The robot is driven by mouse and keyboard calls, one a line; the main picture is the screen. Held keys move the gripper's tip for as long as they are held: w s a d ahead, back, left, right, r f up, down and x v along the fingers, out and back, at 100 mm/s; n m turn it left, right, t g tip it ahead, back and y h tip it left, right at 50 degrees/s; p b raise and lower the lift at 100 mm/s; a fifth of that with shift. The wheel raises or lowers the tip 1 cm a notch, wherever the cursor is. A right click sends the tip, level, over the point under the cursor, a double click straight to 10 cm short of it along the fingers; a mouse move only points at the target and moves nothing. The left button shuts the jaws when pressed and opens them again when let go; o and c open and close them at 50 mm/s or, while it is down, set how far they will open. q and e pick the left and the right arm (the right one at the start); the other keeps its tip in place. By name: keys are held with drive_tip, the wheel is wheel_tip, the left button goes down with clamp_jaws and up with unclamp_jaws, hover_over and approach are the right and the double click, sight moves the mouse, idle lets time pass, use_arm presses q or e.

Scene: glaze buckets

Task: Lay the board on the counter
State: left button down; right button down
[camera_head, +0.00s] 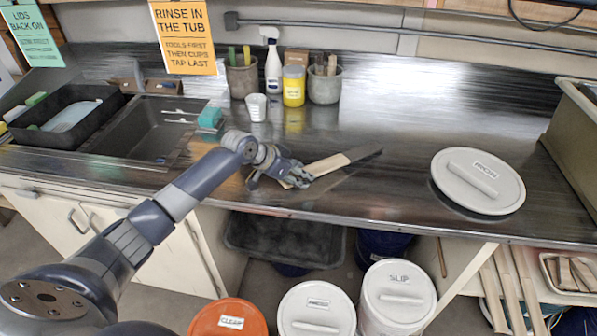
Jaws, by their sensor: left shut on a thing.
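The board (330,164) is a narrow pale wooden strip with a dark far end, in the head view near the middle of the counter. My left gripper (297,178) is shut on its near left end, and the fingers hide that end. The board points right and slightly away from me, low over the steel counter (400,120). A dark shadow or reflection shows just below it; I cannot tell whether it touches the counter. My right gripper is not in view.
A white round lid (478,181) lies to the right on the counter. A sink (150,125) and black tub (70,112) are at left. Pots, a spray bottle (272,62) and a yellow jar (293,87) stand behind. Lidded buckets (397,295) stand below the front edge.

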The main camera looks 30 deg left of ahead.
use_arm(q)
drive_tip(key=c, duration=0.9)
unclamp_jaws()
drive_tip(key=shift+c, duration=0.2)
drive_tip(key=shift+o, duration=0.7)
drive_tip(key=shift+s+a+r+p, duration=0.1)
drive_tip(key=shift+s+r+p, duration=0.05)
drive_tip(key=shift+r+p, duration=0.45)
drive_tip(key=s+r+p, duration=0.1)
drive_tip(key=r+p, duration=0.1)
drive_tip(key=p, duration=0.1)
drive_tip(key=s+a+r+p, duration=0.1)
drive_tip(key=r+p, duration=0.2)
drive_tip(key=s+r+p, duration=0.1)
drive_tip(key=r+p, duration=0.2)
drive_tip(key=shift+s+a+r, duration=0.15)
drive_tip(key=shift+s+a, duration=0.05)
drive_tip(key=shift+a, duration=0.2)
